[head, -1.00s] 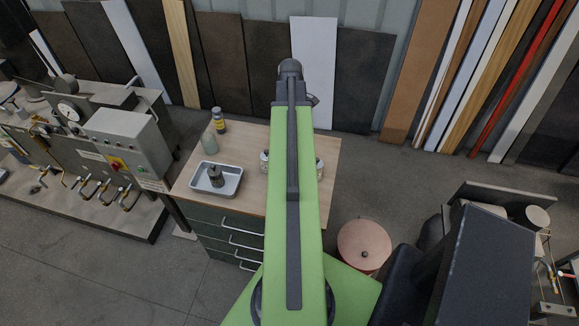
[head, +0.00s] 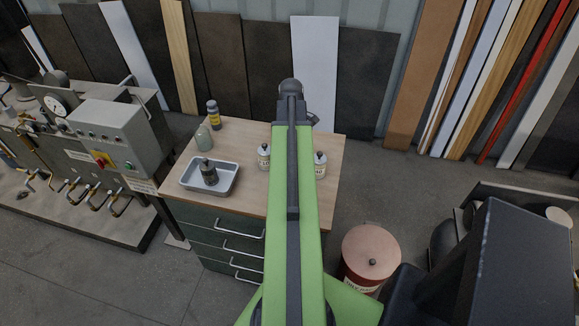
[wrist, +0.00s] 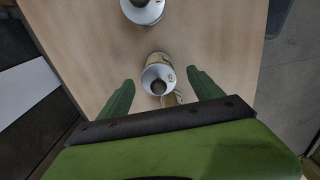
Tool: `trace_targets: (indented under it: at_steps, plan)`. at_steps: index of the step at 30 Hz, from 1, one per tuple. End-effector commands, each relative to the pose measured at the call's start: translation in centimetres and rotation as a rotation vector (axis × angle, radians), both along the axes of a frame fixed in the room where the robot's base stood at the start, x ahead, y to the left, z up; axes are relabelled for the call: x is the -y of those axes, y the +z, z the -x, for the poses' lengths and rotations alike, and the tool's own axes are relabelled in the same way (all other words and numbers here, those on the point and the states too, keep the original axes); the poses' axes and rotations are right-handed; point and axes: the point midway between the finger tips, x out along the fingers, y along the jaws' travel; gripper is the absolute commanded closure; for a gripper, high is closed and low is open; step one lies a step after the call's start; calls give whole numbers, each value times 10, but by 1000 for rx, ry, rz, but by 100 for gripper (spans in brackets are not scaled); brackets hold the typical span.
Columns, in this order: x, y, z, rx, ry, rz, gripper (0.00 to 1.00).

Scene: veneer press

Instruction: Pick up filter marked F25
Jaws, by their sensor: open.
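Two pale, dark-capped canisters stand upright on the wooden bench: a left one (head: 264,157) and a right one (head: 320,164), on either side of my arm. Their small labels are unreadable, so I cannot tell which is marked F25. In the wrist view, my gripper (wrist: 160,79) is open above the bench, its two green fingers apart. One canister (wrist: 158,72) shows between the fingers, seen from above; I see no contact. A second canister (wrist: 143,10) is cut by the top edge. In the head view my arm hides most of the gripper and the bench middle.
On the bench (head: 240,147), a metal tray (head: 232,182) holds a dark object (head: 208,173). A greenish bottle (head: 203,139) and a dark, yellow-banded bottle (head: 213,113) stand behind it. A press (head: 105,130) is at left, a pink-lidded drum (head: 371,246) at right. Panels lean behind.

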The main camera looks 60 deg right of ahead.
Motion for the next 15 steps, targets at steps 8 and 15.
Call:
trace_targets:
  at_steps: [8,15]
  plan:
    - [2,-43,1,0,0,0,25]
    - [2,-39,1,0,-1,0,31]
